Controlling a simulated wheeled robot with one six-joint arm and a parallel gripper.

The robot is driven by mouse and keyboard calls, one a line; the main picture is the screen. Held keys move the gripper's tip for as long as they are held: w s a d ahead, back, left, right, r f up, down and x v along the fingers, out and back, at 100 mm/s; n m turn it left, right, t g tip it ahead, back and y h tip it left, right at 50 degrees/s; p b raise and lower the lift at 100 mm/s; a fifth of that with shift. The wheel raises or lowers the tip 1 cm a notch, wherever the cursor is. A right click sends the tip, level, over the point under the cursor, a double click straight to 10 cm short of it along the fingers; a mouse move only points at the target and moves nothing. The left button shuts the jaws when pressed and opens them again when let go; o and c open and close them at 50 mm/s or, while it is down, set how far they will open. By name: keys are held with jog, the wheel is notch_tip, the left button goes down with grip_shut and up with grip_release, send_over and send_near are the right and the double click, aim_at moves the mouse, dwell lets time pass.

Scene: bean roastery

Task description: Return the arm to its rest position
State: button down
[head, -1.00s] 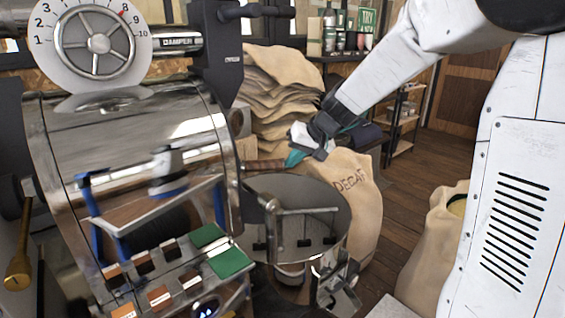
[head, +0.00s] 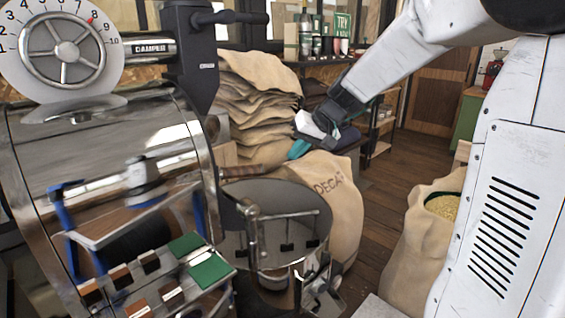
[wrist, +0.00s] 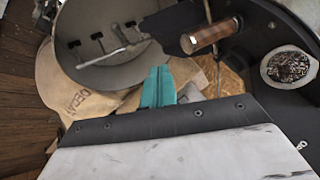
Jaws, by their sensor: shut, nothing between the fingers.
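My white arm (head: 395,65) reaches in from the upper right in the head view. My gripper (head: 299,148), with teal fingers, is above and behind the cooling tray, near the burlap sacks. In the wrist view the teal fingers (wrist: 158,88) are pressed together with nothing between them.
The roaster drum (head: 110,150) with its damper wheel (head: 62,48) fills the left. The round cooling tray (head: 322,225) lies below my gripper, a DECAF sack (head: 343,200) just behind it. An open bean sack (head: 410,265) stands right. Wooden floor (head: 385,200) shows between the sacks.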

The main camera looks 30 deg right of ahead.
jog(key=v, duration=0.5)
jog(key=s+a+f+g+h, duration=0.1)
jog(key=s+a+f, duration=0.1)
jog(key=s, duration=0.8)
jog(key=s+a+f+n+g+h, duration=0.1)
jog(key=s+a, duration=0.3)
jog(key=s, duration=0.6)
jog(key=s+a+f+g+h, duration=0.2)
jog(key=s+a+f, duration=0.1)
jog(key=s, duration=0.7)
jog(key=shift+s+f+n+g, duration=0.25)
jog(key=shift+n+g, duration=0.05)
